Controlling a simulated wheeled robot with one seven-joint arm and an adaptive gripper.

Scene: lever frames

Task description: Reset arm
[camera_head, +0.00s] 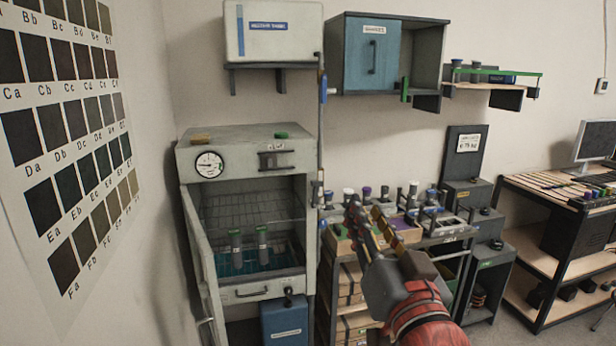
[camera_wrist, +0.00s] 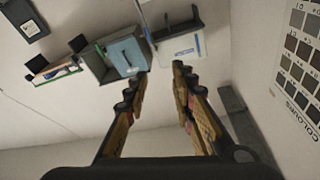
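My gripper (camera_head: 355,212) is raised in front of the bench at the middle right in the head view, with my red-banded wrist below it. In the wrist view my gripper (camera_wrist: 163,72) shows two black fingers with tan pads, spread apart with nothing between them. The fingers point up toward the wall. Behind the fingertips are the white wall box (camera_wrist: 178,47) and the blue-doored cabinet (camera_wrist: 126,54), seen upside down. In the head view the gripper overlaps part of the bench, so some items there are hidden.
A grey oven cabinet (camera_head: 246,150) stands open at the left, its door (camera_head: 199,262) swung outward and two dark cylinders inside. A bench (camera_head: 448,236) with several vials is behind my gripper. A scale (camera_head: 468,150) and a desk (camera_head: 545,205) stand right.

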